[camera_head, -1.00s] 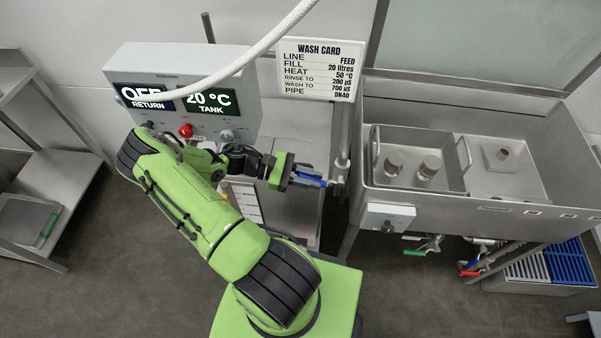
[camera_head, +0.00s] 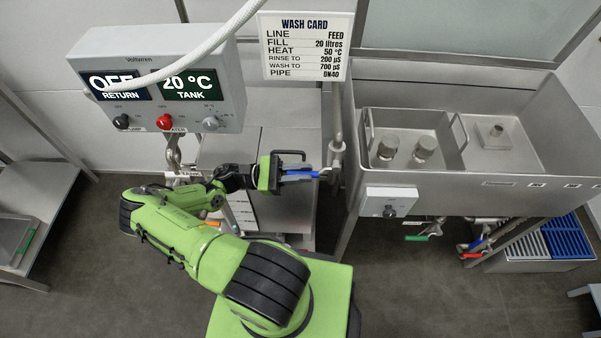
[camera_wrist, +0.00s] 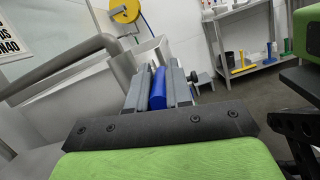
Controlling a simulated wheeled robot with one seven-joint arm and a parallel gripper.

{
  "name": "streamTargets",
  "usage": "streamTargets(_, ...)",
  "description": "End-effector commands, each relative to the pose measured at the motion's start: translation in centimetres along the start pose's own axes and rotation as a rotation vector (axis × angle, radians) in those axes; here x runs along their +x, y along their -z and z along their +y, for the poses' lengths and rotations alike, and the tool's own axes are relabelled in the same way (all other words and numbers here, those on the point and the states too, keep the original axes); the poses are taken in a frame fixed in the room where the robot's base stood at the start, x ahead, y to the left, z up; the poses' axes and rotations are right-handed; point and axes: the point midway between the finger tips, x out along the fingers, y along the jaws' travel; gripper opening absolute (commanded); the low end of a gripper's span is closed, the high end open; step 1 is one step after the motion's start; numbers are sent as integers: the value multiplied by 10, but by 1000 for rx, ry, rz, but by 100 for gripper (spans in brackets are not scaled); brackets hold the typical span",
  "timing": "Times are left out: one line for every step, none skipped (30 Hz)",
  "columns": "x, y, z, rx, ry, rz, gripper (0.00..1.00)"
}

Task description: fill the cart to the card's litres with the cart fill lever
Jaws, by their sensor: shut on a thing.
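My gripper (camera_head: 300,174) is shut on a blue lever handle (camera_head: 303,174), which joins a metal valve on the upright pipe (camera_head: 337,155) left of the sink. In the wrist view the blue handle (camera_wrist: 158,88) lies between the two grey fingers (camera_wrist: 153,90). The cart's level cannot be seen.
The steel sink (camera_head: 470,190) stands right, with green (camera_head: 416,238), red and blue valve handles below. A white hose crosses the upper left.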

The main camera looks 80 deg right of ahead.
Motion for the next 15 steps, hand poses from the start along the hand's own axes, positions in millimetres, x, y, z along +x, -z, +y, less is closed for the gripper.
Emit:
streamTargets(0, 0, 0, -1, -1, -1, 0)
streamTargets(0, 0, 0, -1, -1, -1, 0)
streamTargets(0, 0, 0, -2, -1, -1, 0)
streamTargets(0, 0, 0, -2, -1, -1, 0)
streamTargets(0, 0, 0, -2, -1, -1, 0)
streamTargets(0, 1, 0, -2, 0, -1, 0)
streamTargets(0, 1, 0, -3, 0, -1, 0)
streamTargets(0, 1, 0, -3, 0, 0, 21)
streamTargets(0, 1, -1, -3, 0, 0, 27)
streamTargets(0, 1, -1, -3, 0, 0, 31)
streamTargets(0, 1, -1, -3, 0, 0, 36)
streamTargets(0, 1, -1, -3, 0, 0, 42)
streamTargets(0, 1, -1, -3, 0, 0, 44)
streamTargets(0, 1, -1, -3, 1, 0, 44)
streamTargets(0, 1, -1, -3, 1, 0, 44)
